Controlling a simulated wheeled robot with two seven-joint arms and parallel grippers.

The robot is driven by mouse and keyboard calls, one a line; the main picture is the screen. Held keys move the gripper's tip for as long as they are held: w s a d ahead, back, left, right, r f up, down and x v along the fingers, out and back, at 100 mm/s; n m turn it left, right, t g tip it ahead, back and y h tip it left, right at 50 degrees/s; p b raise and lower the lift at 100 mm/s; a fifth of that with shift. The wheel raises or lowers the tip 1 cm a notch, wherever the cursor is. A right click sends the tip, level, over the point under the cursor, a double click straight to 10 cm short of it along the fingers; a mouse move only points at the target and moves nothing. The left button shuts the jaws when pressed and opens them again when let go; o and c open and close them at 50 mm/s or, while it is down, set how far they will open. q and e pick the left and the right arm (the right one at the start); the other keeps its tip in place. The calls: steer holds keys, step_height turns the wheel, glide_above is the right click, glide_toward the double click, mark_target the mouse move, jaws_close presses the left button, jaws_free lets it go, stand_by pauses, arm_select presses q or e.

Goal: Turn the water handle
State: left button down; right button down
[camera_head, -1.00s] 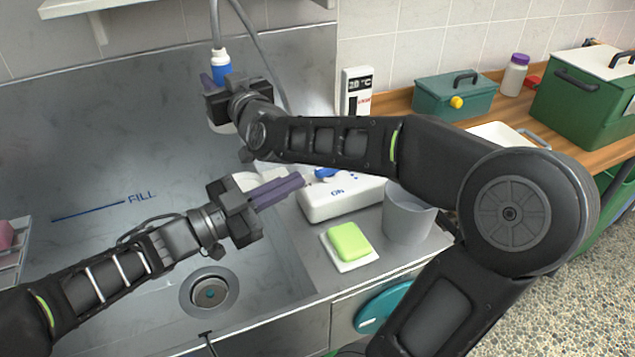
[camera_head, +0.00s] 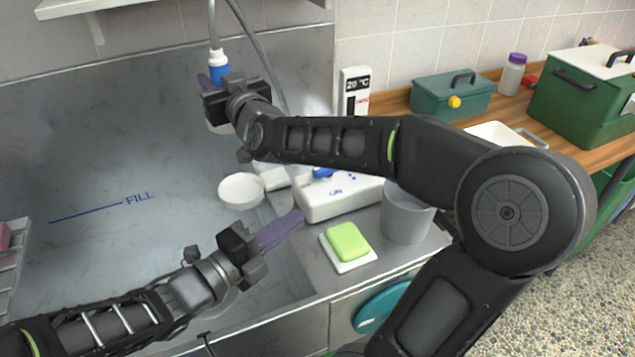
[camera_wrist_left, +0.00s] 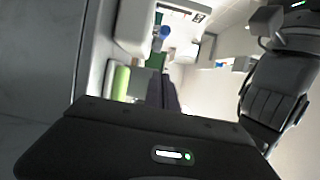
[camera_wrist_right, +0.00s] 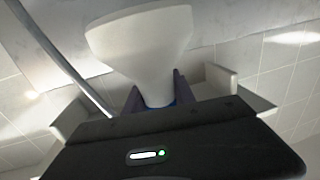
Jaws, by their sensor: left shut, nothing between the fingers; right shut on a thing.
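The water handle (camera_head: 324,172) is a small blue lever on top of a white box (camera_head: 338,200) with blue lettering, partly hidden behind my right forearm. The left wrist view also shows the blue handle (camera_wrist_left: 165,32). My left gripper (camera_head: 298,216) is shut and empty, its purple fingers low beside the box's left front corner, apart from the handle. My right gripper (camera_head: 208,82) is shut on the white shower head with a blue collar (camera_head: 219,68), up over the sink. The right wrist view shows the shower head (camera_wrist_right: 145,50) between the fingers.
A green sponge (camera_head: 348,240) on a white dish and a grey cup (camera_head: 406,218) stand close to the box. A thermometer display (camera_head: 355,90) stands behind. The sink (camera_head: 90,240) is open at left.

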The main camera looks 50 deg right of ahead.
mark_target(317, 195)
arm_select(q)
steer(key=d, duration=0.3)
steer(key=s+d, duration=0.1)
steer(key=d, duration=0.5)
steer(key=shift+s+d, duration=0.2)
steer(key=shift+s, duration=0.05)
steer(key=w+d, duration=0.1)
steer(key=w, duration=0.2)
steer(key=shift+d, duration=0.35)
steer(key=shift+w+d, duration=0.2)
steer(key=shift+w, duration=0.2)
